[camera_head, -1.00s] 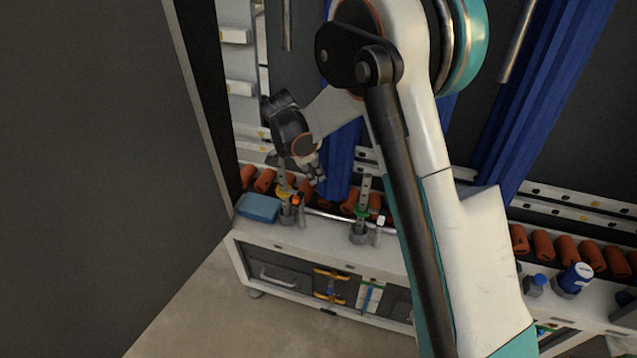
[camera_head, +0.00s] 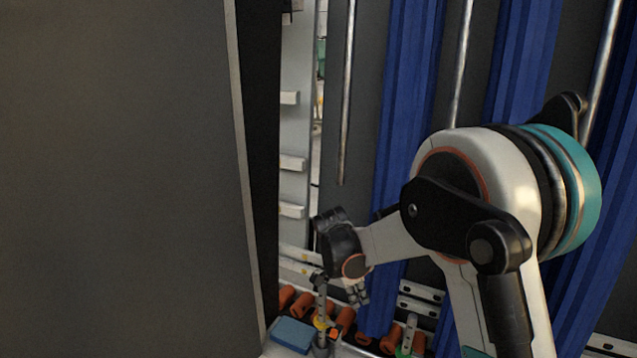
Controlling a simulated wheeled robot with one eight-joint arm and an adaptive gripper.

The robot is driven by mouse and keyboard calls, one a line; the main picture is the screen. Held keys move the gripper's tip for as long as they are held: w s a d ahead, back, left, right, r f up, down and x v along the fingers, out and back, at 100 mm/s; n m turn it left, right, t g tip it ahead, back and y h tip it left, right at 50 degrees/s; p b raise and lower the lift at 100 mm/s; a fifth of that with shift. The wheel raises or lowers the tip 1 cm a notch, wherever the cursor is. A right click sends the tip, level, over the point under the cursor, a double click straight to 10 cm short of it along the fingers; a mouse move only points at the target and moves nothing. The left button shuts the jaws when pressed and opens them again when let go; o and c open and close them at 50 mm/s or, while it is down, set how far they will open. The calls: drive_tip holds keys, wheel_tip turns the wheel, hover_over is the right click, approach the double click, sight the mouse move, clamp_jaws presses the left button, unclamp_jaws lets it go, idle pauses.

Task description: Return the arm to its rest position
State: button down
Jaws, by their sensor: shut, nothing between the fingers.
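My arm fills the right half of the head view, with its white and teal elbow in front of the blue vertical covers (camera_head: 409,120). The forearm reaches left and down from there to the dark wrist. My gripper (camera_head: 358,294) hangs below the wrist, small in the picture. Its fingers look shut, with nothing seen between them. It appears just right of an upright grey tool (camera_head: 321,303) on the bench; I cannot tell the gap between them. The lower part of my arm runs out of the bottom edge.
A large dark panel (camera_head: 120,180) fills the left side. Orange rollers (camera_head: 302,305) and a blue box (camera_head: 293,335) lie on the bench (camera_head: 274,349) at the bottom. Metal rods (camera_head: 347,95) stand behind my arm. A pale post with ledges (camera_head: 293,160) is behind the panel's edge.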

drive_tip(key=s+d+r+n+t+y, duration=0.1)
drive_tip(key=s+d+r+n, duration=0.25)
drive_tip(key=s+r, duration=0.3)
drive_tip(key=s+d+r+n+t+y, duration=0.1)
drive_tip(key=s+d+r+n+t, duration=0.1)
drive_tip(key=s+r+n, duration=0.35)
drive_tip(key=s+d+r+n+t, duration=0.1)
drive_tip(key=s+r+n, duration=0.1)
drive_tip(key=s, duration=0.6)
drive_tip(key=s+d+r+n+t+y, duration=0.1)
drive_tip(key=s+n, duration=0.3)
drive_tip(key=s, duration=0.5)
drive_tip(key=shift+d+r+n+t+y, duration=0.35)
drive_tip(key=shift+r+t, duration=0.2)
drive_tip(key=shift+t, duration=0.15)
drive_tip(key=shift+s, duration=0.1)
